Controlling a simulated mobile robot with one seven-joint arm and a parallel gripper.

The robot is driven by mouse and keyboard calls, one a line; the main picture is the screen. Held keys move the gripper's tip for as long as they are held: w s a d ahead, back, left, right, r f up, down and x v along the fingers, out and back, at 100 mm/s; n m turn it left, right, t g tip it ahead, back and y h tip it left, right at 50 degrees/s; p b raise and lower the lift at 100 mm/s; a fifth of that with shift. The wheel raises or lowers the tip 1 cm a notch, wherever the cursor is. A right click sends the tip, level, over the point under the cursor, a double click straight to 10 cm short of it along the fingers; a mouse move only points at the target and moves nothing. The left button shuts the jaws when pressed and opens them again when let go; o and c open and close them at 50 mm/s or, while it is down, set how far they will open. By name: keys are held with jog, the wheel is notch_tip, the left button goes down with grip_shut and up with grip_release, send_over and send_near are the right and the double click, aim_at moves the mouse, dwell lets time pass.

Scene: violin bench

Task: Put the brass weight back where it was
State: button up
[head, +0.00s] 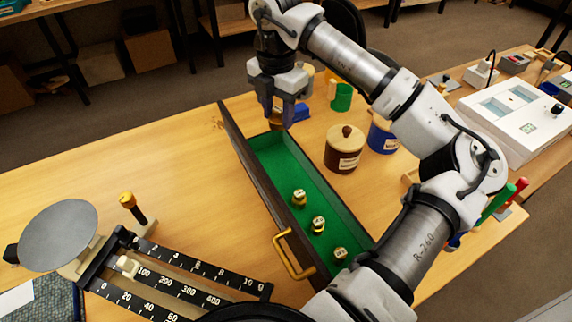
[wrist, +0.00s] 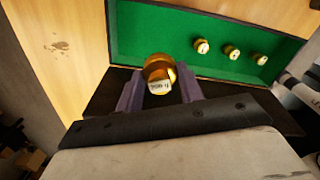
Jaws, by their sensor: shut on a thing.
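My gripper (head: 279,108) is shut on a brass weight (head: 276,121) and holds it at the far end of a long green-lined drawer or tray (head: 272,151). In the wrist view the brass weight (wrist: 159,73), with a white label, sits between the two fingers (wrist: 160,97), in front of the green lining (wrist: 160,35). Three smaller brass weights stand in a row on the green lining: one (head: 299,197), one (head: 318,224) and one (head: 340,253). I cannot tell whether the held weight touches the lining.
A balance scale with a round grey pan (head: 58,235) and black graduated beams (head: 190,270) stands at the left front. A brown lidded jar (head: 344,150), a blue jar (head: 382,136) and a green cup (head: 342,97) stand right of the tray. The table's left part is clear.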

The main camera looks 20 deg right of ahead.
aim_at(278, 127)
notch_tip(278, 127, down, 15)
jog(key=p, duration=0.2)
jog(key=shift+f+p, duration=0.2)
jog(key=shift+p, duration=0.15)
jog(key=shift+f, duration=0.4)
jog(key=shift+f+b, duration=0.25)
jog(key=shift+b, duration=0.05)
jog(key=o, duration=1.2)
jog(key=shift+r, duration=0.1)
jog(key=shift+r, duration=0.15)
notch_tip(278, 127, up, 12)
jog(key=shift+r+b, duration=0.1)
jog(key=shift+b, duration=1.1)
